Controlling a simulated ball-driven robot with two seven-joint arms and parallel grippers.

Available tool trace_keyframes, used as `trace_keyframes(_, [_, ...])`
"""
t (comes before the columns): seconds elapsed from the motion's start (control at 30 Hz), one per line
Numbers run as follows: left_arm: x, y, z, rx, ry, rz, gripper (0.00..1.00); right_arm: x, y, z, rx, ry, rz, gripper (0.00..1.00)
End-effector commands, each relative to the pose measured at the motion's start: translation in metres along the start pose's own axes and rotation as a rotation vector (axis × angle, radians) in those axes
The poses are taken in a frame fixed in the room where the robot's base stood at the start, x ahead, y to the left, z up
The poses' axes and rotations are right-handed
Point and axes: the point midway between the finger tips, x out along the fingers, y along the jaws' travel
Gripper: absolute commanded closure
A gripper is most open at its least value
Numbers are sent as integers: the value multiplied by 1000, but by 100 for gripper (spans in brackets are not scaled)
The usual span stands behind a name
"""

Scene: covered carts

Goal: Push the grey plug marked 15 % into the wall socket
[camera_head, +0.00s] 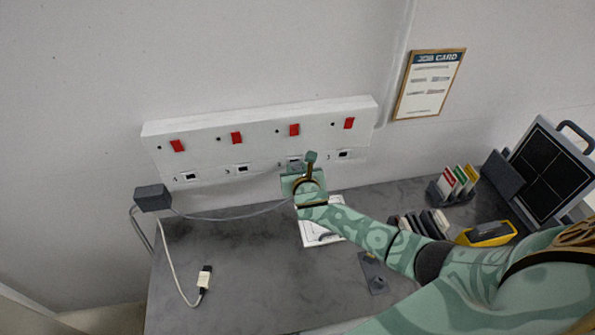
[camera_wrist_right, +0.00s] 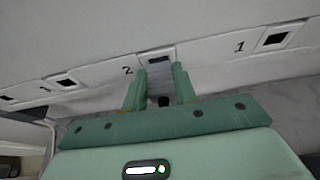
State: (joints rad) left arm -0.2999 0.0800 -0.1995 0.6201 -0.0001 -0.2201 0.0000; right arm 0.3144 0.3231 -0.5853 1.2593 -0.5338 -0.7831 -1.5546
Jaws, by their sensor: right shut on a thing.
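The white wall socket strip (camera_head: 260,143) carries several dark sockets under red switches. My right gripper (camera_head: 298,170) is at the strip, in front of the socket beside the 2. In the right wrist view its two green fingers (camera_wrist_right: 159,88) are shut on a grey plug (camera_wrist_right: 160,68). The plug lies at the opening beside the 2, and I cannot tell how far it is in. Its 15 % mark is not readable. In the head view the gripper mostly hides the plug. A grey cable runs left from the gripper. My left gripper is not in view.
A grey box (camera_head: 152,197) sits at the table's left edge, with cables. A white plug (camera_head: 204,278) lies on the dark table (camera_head: 250,290). A white sheet (camera_head: 318,232) lies below my right arm. A card rack (camera_head: 437,193), yellow device (camera_head: 486,234) and black panel (camera_head: 549,170) stand right.

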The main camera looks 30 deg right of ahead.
Motion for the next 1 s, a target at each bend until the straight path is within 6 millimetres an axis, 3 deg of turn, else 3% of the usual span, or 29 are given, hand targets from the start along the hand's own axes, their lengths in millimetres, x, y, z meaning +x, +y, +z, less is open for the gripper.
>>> trace_keyframes(0.43, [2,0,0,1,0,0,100,9,0,4,1,0,0,95])
trace_keyframes(0.47, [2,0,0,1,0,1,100,9,0,4,1,0,0,67])
trace_keyframes(0.53, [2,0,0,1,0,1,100,8,0,4,1,-1,0,47])
trace_keyframes(1.0, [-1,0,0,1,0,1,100,0,0,4,1,1,1,47])
